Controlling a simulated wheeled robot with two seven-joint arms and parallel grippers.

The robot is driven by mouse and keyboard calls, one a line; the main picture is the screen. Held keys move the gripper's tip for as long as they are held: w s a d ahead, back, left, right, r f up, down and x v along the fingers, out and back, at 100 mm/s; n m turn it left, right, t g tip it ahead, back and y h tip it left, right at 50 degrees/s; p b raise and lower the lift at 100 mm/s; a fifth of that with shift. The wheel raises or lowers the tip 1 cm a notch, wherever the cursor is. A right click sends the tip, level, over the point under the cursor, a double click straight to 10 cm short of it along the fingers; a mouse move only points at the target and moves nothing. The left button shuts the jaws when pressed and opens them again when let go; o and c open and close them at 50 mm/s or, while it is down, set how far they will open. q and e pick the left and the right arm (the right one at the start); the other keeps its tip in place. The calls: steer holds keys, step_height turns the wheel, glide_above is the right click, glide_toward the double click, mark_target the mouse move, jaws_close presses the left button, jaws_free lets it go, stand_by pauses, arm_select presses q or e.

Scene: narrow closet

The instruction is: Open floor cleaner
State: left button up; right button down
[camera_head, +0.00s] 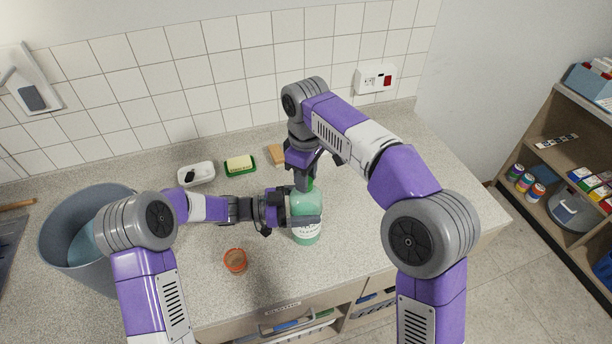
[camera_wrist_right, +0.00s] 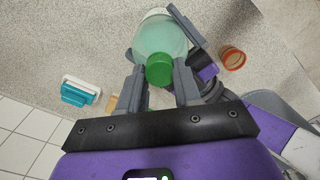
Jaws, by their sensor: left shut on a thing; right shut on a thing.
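The floor cleaner is a pale green translucent bottle (camera_head: 306,236) with a white label, upright on the counter. In the right wrist view the bottle (camera_wrist_right: 160,38) shows its green cap (camera_wrist_right: 159,70) towards the camera. My left gripper (camera_head: 304,214) comes in from the left and is shut around the bottle's body. My right gripper (camera_head: 304,184) points down over the bottle's top, and in its wrist view its fingers (camera_wrist_right: 161,86) lie on either side of the cap. The right gripper is shut on the cap, which the fingers hide in the head view.
A small orange-rimmed round dish (camera_head: 235,261) sits left of the bottle. A grey bucket (camera_head: 62,243) stands left. The counter right of the bottle is clear.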

steer(key=n, duration=1.3)
steer(key=shift+n, duration=0.3)
steer(key=shift+r, duration=0.1)
steer(key=shift+r, duration=1)
steer(key=shift+r, duration=2)
arm_select(q)
steer(key=o, duration=1.8)
